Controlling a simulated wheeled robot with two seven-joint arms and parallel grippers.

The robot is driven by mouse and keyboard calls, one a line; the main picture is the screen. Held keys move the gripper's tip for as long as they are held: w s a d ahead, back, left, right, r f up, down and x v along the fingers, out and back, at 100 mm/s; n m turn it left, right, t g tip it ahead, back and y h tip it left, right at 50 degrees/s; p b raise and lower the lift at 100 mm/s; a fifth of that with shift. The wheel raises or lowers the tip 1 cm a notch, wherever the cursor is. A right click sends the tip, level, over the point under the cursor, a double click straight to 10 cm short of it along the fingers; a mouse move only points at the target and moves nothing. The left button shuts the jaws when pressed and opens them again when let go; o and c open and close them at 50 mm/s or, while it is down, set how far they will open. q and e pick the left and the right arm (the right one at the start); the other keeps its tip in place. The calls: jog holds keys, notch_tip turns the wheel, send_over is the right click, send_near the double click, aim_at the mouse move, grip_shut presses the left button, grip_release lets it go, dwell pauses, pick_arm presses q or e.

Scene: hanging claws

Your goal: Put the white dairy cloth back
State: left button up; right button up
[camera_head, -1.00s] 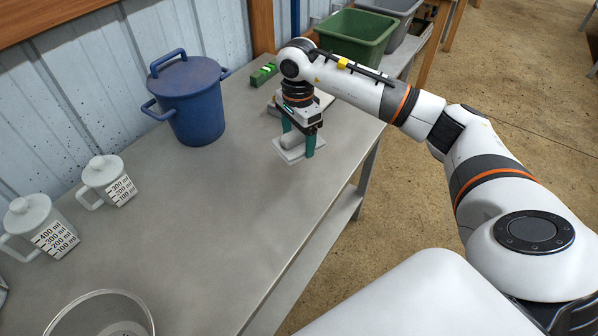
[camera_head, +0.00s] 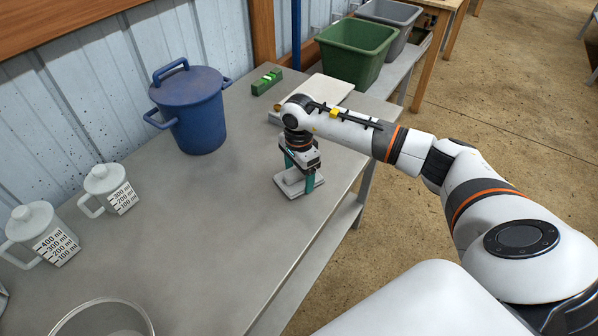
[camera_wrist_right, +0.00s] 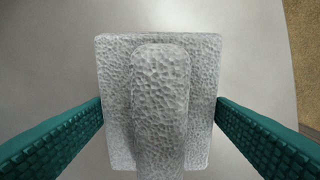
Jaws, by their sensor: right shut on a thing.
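The white dairy cloth (camera_head: 292,188) is a pale, dimpled, folded piece with a raised roll along its middle. It is between the fingers of my right gripper (camera_head: 300,178), over the grey table near its right edge. In the right wrist view the cloth (camera_wrist_right: 160,100) fills the middle, with a green ribbed finger on each side. My right gripper is shut on it. I cannot tell whether the cloth touches the table. My left gripper is not in view.
A pale board (camera_head: 328,90) and a green block (camera_head: 267,80) lie at the table's far end. A blue lidded pot (camera_head: 197,115) stands by the wall, with measuring jugs (camera_head: 110,188) nearer. A green bin (camera_head: 355,52) stands beyond. The table's middle (camera_head: 190,220) is clear.

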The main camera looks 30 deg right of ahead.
jog(key=o, duration=0.5)
jog(key=shift+f, duration=0.15)
jog(key=o, duration=0.5)
jog(key=shift+c, duration=0.2)
jog(key=shift+r, duration=0.35)
notch_tip(320, 180, up, 12)
jog(key=shift+s+f, duration=0.1)
jog(key=shift+f, duration=0.1)
